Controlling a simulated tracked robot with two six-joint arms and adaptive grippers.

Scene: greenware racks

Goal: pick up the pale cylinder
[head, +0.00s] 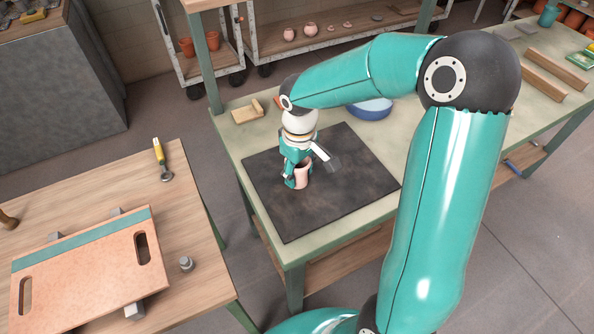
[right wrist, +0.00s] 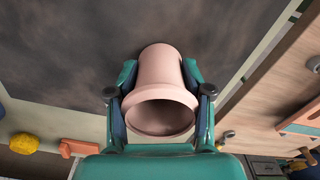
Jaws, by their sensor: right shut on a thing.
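The pale cylinder (head: 302,174) is a pinkish, hollow vessel with a flared rim. It is at the dark mat (head: 350,205) on the green-legged table. In the right wrist view the pale cylinder (right wrist: 160,75) lies between the two fingers, its open mouth towards the camera. My right gripper (head: 298,178) comes down from above and is shut on it, with a finger on each side (right wrist: 158,95). Whether its base touches the mat cannot be told. My left gripper is not in view.
A blue bowl (head: 371,108) stands behind the mat, partly hidden by my right arm. A small wooden block (head: 248,112) lies at the table's back left. A separate wooden table at the left holds a pinkish board (head: 85,262) and a yellow-handled tool (head: 159,152).

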